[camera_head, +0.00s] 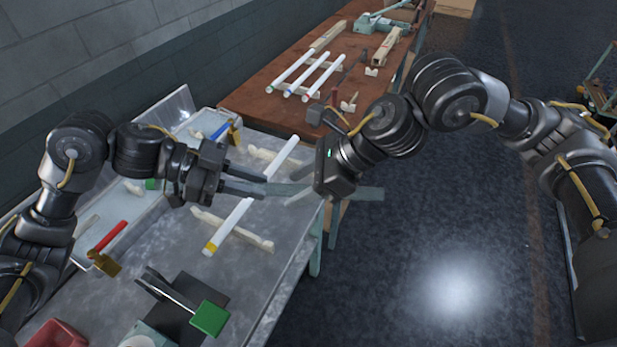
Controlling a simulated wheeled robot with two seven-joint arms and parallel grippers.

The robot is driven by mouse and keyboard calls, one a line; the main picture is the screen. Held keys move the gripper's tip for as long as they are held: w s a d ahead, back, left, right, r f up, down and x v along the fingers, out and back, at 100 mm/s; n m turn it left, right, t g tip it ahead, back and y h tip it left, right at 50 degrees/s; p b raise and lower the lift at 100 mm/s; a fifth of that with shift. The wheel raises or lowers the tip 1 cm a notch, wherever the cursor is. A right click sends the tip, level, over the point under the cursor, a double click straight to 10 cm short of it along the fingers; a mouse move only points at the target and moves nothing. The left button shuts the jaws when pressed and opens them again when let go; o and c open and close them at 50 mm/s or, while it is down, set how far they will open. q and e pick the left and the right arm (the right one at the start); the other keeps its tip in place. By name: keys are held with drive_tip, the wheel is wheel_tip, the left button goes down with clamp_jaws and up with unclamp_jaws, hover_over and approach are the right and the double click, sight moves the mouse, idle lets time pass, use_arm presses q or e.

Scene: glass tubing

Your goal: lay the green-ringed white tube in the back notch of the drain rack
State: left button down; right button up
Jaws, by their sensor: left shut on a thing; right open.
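A white tube with a yellow ring (210,246) slopes up and right across two pale notched bars (233,230) on the near metal table. My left gripper (262,187) is shut on the middle of this tube; its fingers hide that part. My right gripper (328,196) is open and empty beside the table's right edge, its fingers spread left and right. On the brown table, three white tubes lie side by side on pale bars; the leftmost one (292,70) seems to have a green ring. The rack notches are too small to tell.
A dark fixture with a green block (209,318) stands near the front. The brown table (250,92) holds other tools at the back. Open floor lies right.

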drive_tip(key=c, duration=0.9)
use_arm(q)
drive_tip(key=c, duration=1.1)
unclamp_jaws()
use_arm(e)
clamp_jaws()
use_arm(q)
drive_tip(key=v, duration=1.2)
drive_tip(key=shift+s, duration=0.1)
